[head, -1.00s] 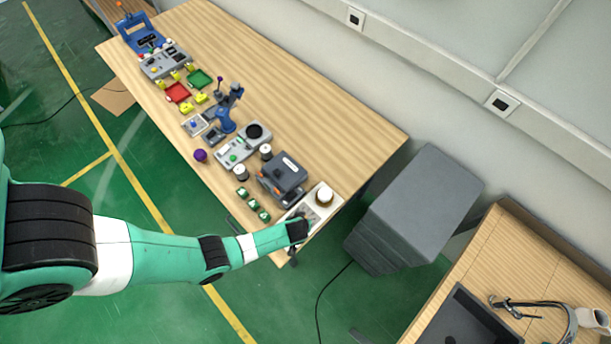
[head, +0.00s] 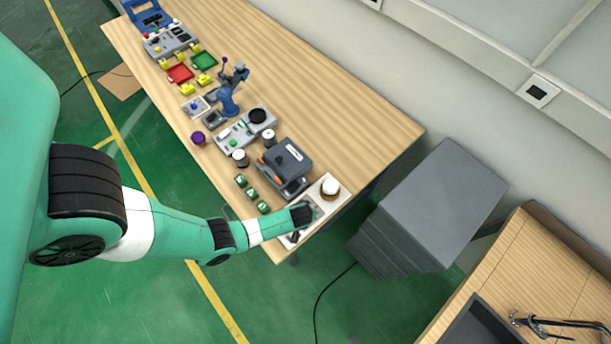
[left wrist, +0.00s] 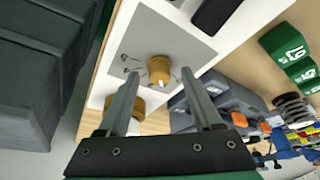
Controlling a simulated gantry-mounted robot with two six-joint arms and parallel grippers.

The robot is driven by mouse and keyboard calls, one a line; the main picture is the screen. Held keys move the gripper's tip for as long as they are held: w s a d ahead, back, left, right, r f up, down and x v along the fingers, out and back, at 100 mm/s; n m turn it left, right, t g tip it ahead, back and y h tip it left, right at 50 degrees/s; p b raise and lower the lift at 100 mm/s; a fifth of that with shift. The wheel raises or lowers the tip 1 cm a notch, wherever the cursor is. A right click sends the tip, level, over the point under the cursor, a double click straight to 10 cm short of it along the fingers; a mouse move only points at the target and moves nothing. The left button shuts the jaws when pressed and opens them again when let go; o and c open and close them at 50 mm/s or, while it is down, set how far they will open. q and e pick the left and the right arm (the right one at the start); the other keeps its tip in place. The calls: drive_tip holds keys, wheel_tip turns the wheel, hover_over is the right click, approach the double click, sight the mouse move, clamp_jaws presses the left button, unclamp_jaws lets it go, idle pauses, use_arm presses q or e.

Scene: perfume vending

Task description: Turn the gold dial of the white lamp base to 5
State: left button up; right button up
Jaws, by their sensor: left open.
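The white lamp base (head: 333,205) sits at the table's near right end, with a round white-topped knob (head: 330,186) on it. In the left wrist view the gold dial (left wrist: 159,69) stands on a grey plate (left wrist: 150,35) on the white base (left wrist: 108,75), with small dark marks beside it that I cannot read. My left gripper (left wrist: 160,75) is open, its two fingers either side of the dial in that view; I cannot tell whether they touch it. In the head view my left wrist (head: 302,215) covers the dial. My right gripper is not in view.
Green blocks (head: 252,194) lie left of the base. A dark grey device (head: 288,160) stands close behind it. A black part (left wrist: 214,12) is on the base near the dial. A large grey box (head: 440,195) stands right of the table. The table's back right is clear.

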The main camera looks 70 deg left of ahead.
use_arm(q)
clamp_jaws()
